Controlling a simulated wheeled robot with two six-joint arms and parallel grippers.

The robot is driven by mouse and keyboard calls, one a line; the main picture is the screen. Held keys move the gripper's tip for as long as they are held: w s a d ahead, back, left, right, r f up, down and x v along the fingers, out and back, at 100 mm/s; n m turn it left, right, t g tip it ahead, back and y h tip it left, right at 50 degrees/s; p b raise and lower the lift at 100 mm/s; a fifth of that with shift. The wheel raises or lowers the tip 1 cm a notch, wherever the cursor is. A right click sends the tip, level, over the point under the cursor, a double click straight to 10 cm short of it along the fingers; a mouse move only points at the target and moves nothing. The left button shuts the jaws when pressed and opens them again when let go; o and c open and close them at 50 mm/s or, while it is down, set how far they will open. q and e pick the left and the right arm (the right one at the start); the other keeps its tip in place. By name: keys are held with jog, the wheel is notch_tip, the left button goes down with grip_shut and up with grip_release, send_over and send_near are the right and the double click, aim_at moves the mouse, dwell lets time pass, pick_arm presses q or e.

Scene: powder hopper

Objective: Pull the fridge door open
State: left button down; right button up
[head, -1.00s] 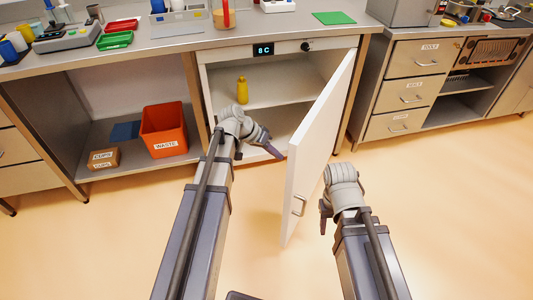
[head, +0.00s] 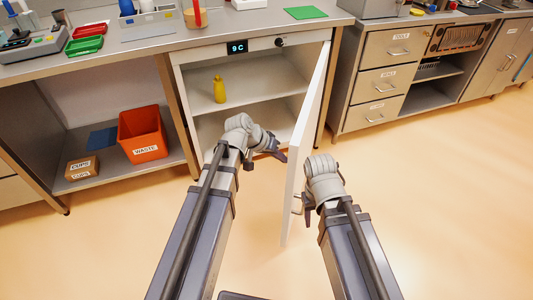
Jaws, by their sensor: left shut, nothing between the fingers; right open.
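The white fridge door (head: 310,135) stands wide open, hinged on the right and swung out toward me. Its handle (head: 297,203) is near the lower outer edge. The fridge (head: 262,78) is open, with a yellow bottle (head: 219,90) on its shelf and a display reading 9 C. My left gripper (head: 281,156) is shut and empty at the inner side of the door, close to it; I cannot tell if it touches. My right gripper (head: 308,212) is on the outer side, beside the handle. Its fingers are mostly hidden by its wrist.
An orange waste bin (head: 143,134) and a cups box (head: 82,168) sit on the low shelf at left. A drawer cabinet (head: 384,85) stands to the right of the fridge. The floor at right is clear.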

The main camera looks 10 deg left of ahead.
pick_arm(q)
jog(key=s+d, duration=0.1)
jog(key=d, duration=1.2)
jog(key=shift+s+d+n, duration=0.3)
jog(key=shift+s+d, duration=0.05)
jog(key=shift+a, duration=0.1)
